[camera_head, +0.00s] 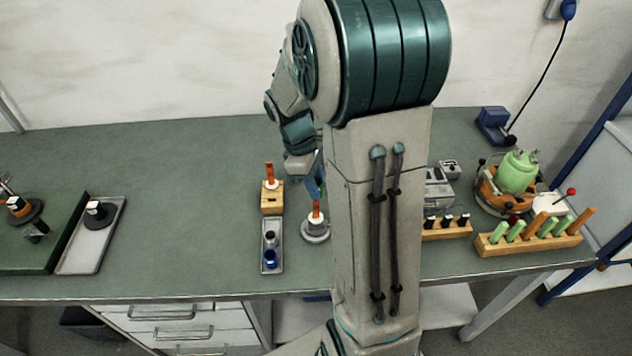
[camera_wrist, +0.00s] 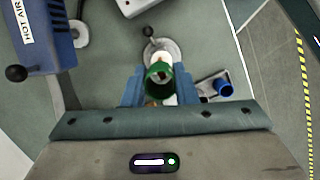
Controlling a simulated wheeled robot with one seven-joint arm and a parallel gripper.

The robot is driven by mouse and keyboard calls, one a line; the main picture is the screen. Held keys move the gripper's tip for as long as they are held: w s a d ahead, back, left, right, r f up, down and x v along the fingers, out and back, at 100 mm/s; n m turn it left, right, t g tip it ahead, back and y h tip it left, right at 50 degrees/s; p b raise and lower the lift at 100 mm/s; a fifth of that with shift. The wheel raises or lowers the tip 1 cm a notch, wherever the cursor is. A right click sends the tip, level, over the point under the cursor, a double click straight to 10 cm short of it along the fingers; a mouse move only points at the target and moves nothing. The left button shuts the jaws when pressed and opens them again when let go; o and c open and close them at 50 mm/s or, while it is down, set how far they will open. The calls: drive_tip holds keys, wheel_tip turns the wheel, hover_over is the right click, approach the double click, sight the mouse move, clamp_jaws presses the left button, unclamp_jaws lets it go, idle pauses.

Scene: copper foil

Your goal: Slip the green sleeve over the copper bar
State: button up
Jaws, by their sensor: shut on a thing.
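My gripper (camera_wrist: 159,88) is shut on the green sleeve (camera_wrist: 158,72), which shows nearly end-on between the blue fingers in the wrist view. Beyond the sleeve is a round grey stand (camera_wrist: 172,46) with a white collar. In the head view this stand (camera_head: 315,234) holds an upright copper bar (camera_head: 316,211). My gripper (camera_head: 314,182) is just above and behind that bar, partly hidden by my arm. In the wrist view the bar is not clear, and I cannot tell whether the sleeve is around it or apart from it.
A second copper bar (camera_head: 269,171) stands in a wooden block (camera_head: 272,203) to the left. A small tray (camera_head: 264,264) holds dark blue pieces. A rack (camera_head: 528,243) of green and copper-coloured rods is at the right. A blue hot-air tool (camera_wrist: 40,40) is close on the left in the wrist view.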

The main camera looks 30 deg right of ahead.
drive_tip(key=shift+f, duration=0.2)
drive_tip(key=shift+f+b, duration=1)
drive_tip(key=shift+f, duration=0.2)
drive_tip(key=o, duration=1.3)
drive_tip(key=shift+o, duration=0.2)
drive_tip(key=shift+r+p, duration=0.9)
drive_tip(key=shift+r, duration=0.15)
wheel_tip(320, 180, up, 7)
drive_tip(key=p, duration=0.5)
drive_tip(key=shift+p, duration=0.35)
